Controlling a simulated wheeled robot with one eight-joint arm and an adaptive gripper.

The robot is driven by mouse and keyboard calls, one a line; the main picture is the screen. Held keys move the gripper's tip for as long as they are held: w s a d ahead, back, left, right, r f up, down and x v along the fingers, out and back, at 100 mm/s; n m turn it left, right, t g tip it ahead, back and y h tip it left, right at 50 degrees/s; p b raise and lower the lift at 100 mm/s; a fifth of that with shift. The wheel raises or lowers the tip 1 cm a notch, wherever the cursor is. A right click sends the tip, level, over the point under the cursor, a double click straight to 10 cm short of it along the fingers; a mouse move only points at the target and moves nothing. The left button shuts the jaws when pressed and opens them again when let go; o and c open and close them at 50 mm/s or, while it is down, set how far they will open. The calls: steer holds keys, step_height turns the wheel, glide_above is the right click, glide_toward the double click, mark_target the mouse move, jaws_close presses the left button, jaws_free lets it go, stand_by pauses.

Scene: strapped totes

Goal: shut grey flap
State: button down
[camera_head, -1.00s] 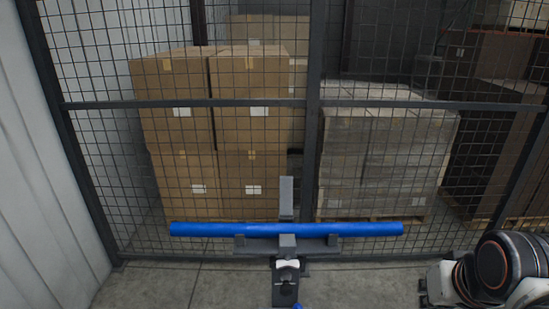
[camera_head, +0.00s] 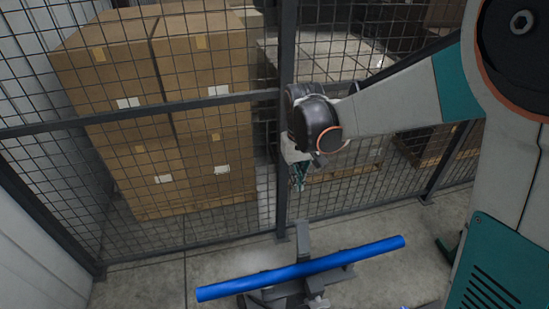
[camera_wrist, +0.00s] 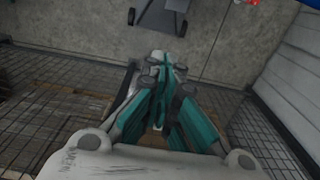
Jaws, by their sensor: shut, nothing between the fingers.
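No grey flap can be made out for certain in either view. My gripper (camera_head: 298,184) hangs fingers down in front of the mesh fence in the head view, beyond a blue bar on a grey stand. In the wrist view my gripper (camera_wrist: 160,62) has its teal fingers together, with nothing between them. A dark grey plate (camera_wrist: 158,14) shows at the top of the wrist view, apart from the fingertips; I cannot tell if it is part of the stand.
The blue bar (camera_head: 300,268) lies across the grey stand (camera_head: 305,240) on the concrete floor. The mesh fence (camera_head: 140,115) stands close behind my gripper. Stacked cartons (camera_head: 190,110) are beyond it. A pale corrugated wall (camera_head: 35,240) is at the left.

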mark_target(301, 234)
steer(key=s+f+p, duration=0.3)
steer(key=f, duration=0.5)
steer(key=shift+f, duration=0.25)
steer(key=shift+s+a, duration=0.1)
stand_by(0.4)
steer(key=shift+r, duration=0.1)
